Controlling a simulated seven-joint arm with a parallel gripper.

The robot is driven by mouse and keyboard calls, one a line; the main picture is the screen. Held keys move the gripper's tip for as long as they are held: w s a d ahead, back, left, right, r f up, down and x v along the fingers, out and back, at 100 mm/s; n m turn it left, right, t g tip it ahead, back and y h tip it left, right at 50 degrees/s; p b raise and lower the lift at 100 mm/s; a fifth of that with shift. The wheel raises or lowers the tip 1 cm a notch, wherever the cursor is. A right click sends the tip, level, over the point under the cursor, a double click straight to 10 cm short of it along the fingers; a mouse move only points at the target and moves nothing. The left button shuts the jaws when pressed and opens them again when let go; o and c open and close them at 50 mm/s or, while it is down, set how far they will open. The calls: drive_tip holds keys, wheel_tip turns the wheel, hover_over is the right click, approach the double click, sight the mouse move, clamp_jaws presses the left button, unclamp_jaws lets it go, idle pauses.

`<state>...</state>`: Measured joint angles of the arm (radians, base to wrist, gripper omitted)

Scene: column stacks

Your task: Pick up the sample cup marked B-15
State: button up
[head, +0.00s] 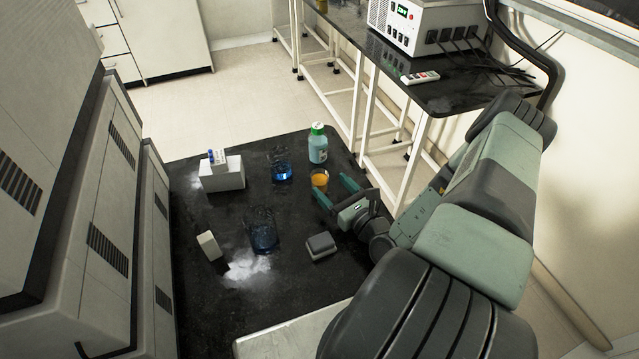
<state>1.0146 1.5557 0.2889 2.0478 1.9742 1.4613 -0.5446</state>
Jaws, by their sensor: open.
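A small clear cup with orange contents (320,179) stands upright on the black table. No B-15 mark can be read on it or on any other thing in view. My gripper (333,190) is low over the table at the cup's near right side. Its two green fingers are apart and point towards the cup. I cannot tell whether the cup is partly between the fingertips or just beyond them. The gripper holds nothing.
A blue bottle with a green-and-white cap (317,146) stands just behind the cup. Two glass beakers with blue liquid (282,172) (263,236), a white box (222,176) with small items on top, a white block (209,245) and a grey block (320,246) stand around.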

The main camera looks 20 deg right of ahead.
sight(324, 182)
drive_tip(key=x, duration=0.5)
drive_tip(key=shift+w+a, duration=0.1)
drive_tip(key=shift+a, duration=0.15)
drive_tip(key=c, duration=1.1)
drive_tip(key=shift+o, duration=0.2)
